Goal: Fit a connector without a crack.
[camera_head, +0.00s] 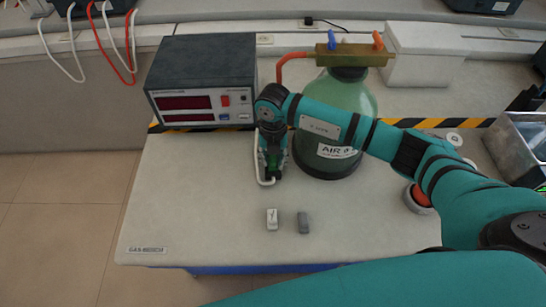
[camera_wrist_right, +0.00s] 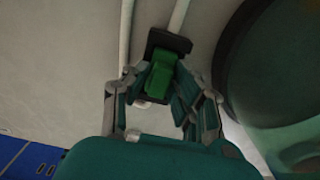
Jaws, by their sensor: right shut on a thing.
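My right gripper (camera_head: 271,165) points down over the bench, left of the green gas bottle (camera_head: 345,115). In the wrist view its fingers (camera_wrist_right: 163,100) are shut on a green connector (camera_wrist_right: 161,78). A black block (camera_wrist_right: 170,41) lies right at the green connector's far end; whether the two are joined cannot be told. A white tube (camera_wrist_right: 180,14) runs from the block. In the head view, the gripper mostly hides the connector. A white connector (camera_head: 272,219) and a grey connector (camera_head: 303,223) stand apart near the bench front. Cracks cannot be made out. My left gripper is out of view.
A dark meter box (camera_head: 201,82) stands left of the gripper. A brass manifold (camera_head: 352,55) tops the bottle. A metal bin (camera_head: 520,147) is at the right. The bench's front left (camera_head: 185,215) is clear.

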